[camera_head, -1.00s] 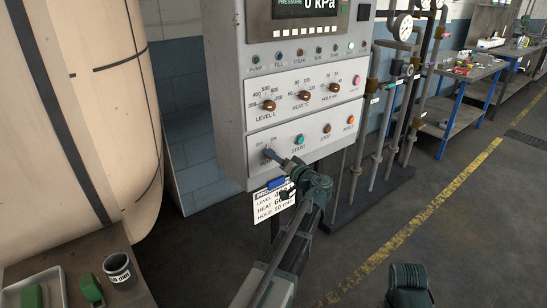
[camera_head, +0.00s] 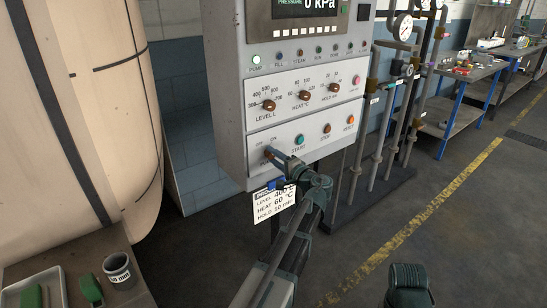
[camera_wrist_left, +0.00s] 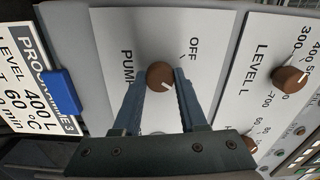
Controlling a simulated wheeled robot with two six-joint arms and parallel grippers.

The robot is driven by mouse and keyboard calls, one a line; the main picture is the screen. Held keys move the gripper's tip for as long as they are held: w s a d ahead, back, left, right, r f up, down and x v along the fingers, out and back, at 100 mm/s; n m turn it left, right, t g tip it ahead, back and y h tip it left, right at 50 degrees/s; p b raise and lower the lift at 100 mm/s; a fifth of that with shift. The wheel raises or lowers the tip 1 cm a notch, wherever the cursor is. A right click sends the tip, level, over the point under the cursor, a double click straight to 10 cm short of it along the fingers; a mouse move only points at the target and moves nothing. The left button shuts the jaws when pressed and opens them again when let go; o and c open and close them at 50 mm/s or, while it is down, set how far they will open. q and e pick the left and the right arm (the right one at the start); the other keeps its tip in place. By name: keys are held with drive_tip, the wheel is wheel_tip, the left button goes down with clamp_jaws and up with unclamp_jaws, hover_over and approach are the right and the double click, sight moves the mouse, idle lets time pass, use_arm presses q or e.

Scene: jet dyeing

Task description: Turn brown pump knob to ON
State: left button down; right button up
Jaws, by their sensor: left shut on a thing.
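The brown pump knob (camera_wrist_left: 160,75) sits on the lower white panel, beside the PUMP and OFF lettering in the left wrist view. Its white pointer mark faces lower right there, away from OFF. My left gripper (camera_wrist_left: 162,82) is shut on the knob, one blue-grey finger on each side. In the head view my left gripper (camera_head: 271,153) reaches the lower left of the control box (camera_head: 231,110) and mostly hides the knob. The ON end of the scale is hidden by a finger in the wrist view. The PUMP lamp (camera_head: 256,60) glows pale green.
Above are the brown LEVEL (camera_head: 269,105), HEAT and HOLD knobs. START (camera_head: 299,140), STOP and another button lie right of the pump knob. A programme card (camera_head: 273,203) hangs below on a blue clip. Vertical pipes stand to the right.

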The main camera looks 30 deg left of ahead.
idle(0.5)
use_arm(q)
drive_tip(key=shift+c, duration=2.2)
unclamp_jaws()
drive_tip(key=v, duration=1.4)
drive_tip(key=shift+a+f, duration=0.1)
